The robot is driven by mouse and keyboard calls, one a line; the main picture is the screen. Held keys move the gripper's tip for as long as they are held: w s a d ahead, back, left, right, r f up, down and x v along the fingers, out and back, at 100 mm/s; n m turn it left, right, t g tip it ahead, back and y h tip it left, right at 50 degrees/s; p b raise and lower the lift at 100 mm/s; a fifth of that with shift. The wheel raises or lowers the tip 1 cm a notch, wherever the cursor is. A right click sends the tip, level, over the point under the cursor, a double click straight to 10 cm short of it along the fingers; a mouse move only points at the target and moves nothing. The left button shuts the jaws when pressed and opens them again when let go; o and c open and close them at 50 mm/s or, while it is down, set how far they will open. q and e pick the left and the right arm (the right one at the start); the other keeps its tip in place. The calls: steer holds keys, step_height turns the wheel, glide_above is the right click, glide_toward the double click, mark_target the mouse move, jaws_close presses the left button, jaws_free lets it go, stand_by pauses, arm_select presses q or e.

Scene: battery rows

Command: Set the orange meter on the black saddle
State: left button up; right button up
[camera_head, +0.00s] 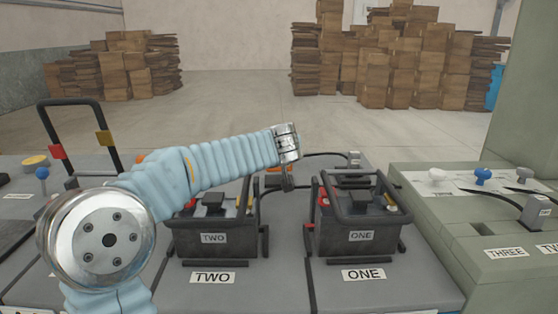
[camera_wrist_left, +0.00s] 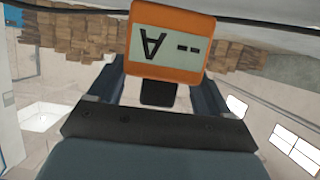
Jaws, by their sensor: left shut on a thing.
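The orange meter (camera_wrist_left: 172,68) fills the top middle of the left wrist view, its pale display upside down there with an A and dashes. A black block (camera_wrist_left: 158,93) shows at its lower edge, between the dark fingers of my left gripper (camera_wrist_left: 157,96). My left gripper (camera_head: 287,182) is shut on the meter. In the head view, only a strip of orange (camera_head: 274,169) shows beside the gripper, behind battery TWO. Dark blocks sit on top of battery TWO (camera_head: 213,200) and battery ONE (camera_head: 361,195); I cannot tell which thing is the black saddle. My right gripper is out of view.
Battery TWO (camera_head: 212,239) and battery ONE (camera_head: 359,237) have raised black handle frames. Dark cables run behind them to a small grey block (camera_head: 354,159). A green-grey console (camera_head: 459,245) with knobs stands at the right. A tall black handle (camera_head: 70,103) rises at the left.

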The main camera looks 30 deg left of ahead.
arm_select(q)
step_height(320, 180, down, 3)
steer(key=shift+f+b, duration=0.1)
steer(key=shift+b, duration=0.6)
steer(key=o, duration=1.2)
steer(key=shift+s+d+r, duration=0.15)
steer(key=shift+s+r, duration=0.05)
steer(key=shift+r, duration=0.1)
steer(key=p+v, duration=0.2)
steer(key=v, duration=0.9)
steer(key=shift+s+d, duration=0.1)
steer(key=shift+s, duration=0.2)
